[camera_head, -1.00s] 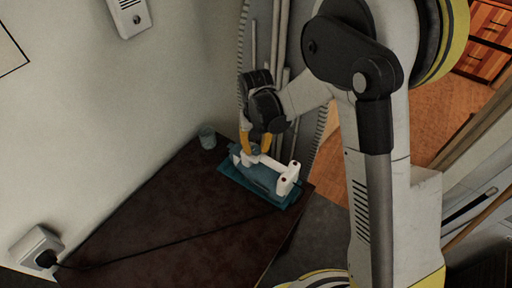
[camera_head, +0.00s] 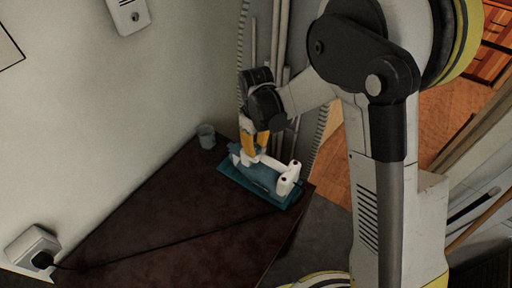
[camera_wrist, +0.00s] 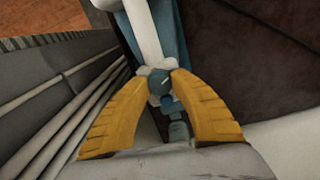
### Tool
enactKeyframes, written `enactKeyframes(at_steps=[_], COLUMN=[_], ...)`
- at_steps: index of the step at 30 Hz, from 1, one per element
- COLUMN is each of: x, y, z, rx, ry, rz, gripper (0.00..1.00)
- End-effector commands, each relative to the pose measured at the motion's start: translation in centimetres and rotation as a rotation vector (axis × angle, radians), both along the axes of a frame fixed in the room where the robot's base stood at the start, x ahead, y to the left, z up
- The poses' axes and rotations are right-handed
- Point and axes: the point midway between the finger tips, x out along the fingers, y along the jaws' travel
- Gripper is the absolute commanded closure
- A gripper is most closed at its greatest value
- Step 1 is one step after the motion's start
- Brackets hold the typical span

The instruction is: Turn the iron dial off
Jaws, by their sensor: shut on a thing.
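The iron (camera_head: 262,174), blue and white, lies on a teal base on the dark table in the head view. Its white body (camera_wrist: 146,32) shows at the top of the wrist view. The dial (camera_wrist: 158,81) is a round blue-grey knob with a pale mark line. My gripper (camera_head: 254,152) reaches down to the iron from above, at its far end. In the wrist view, the yellow fingertips of my gripper (camera_wrist: 163,77) are closed around the dial from both sides. In the head view, the fingers hide the dial.
The dark table (camera_head: 170,220) has free room in front of the iron. A black cord runs across it to a wall socket (camera_head: 35,250). A small grey cup (camera_head: 206,136) stands at the back by the wall. Upright pipes (camera_head: 283,50) stand close behind my gripper.

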Motion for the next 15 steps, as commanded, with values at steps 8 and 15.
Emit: enactKeyframes(at_steps=[8,15], x=[-0.01,0.00], y=[0.02,0.03], z=[-0.02,-0.01], rx=[0.001,0.001], ry=[0.001,0.001], rz=[0.244,0.404], gripper=[1.00,1.00])
